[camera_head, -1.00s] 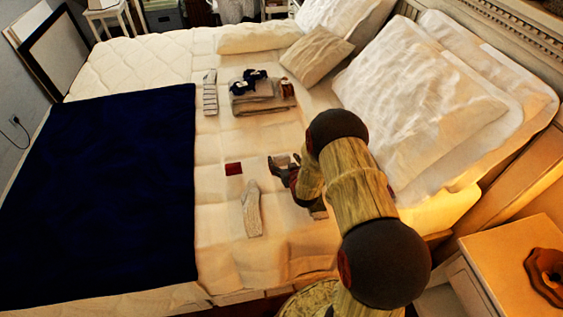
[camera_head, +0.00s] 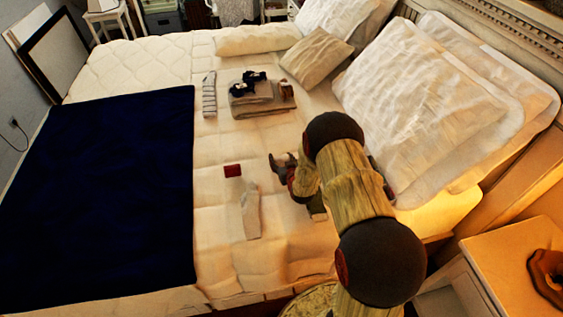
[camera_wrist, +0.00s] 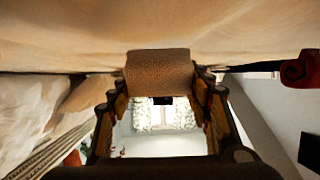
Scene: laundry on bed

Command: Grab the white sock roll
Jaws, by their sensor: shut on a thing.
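In the wrist view, a textured sock roll (camera_wrist: 158,72) sits between the two fingers of my gripper (camera_wrist: 160,85). It looks brownish in this light rather than clean white. The fingers are shut on it from both sides. In the head view, my gripper (camera_head: 283,162) is over the bed's middle, right of a dark red roll (camera_head: 232,170). The held roll is hard to make out there.
A pale grey sock (camera_head: 250,210) lies flat near my gripper. Farther back are a striped sock (camera_head: 209,95), folded grey cloth (camera_head: 262,103) and dark blue sock rolls (camera_head: 240,88) on it. A navy blanket (camera_head: 100,200) covers the left; pillows (camera_head: 430,110) fill the right.

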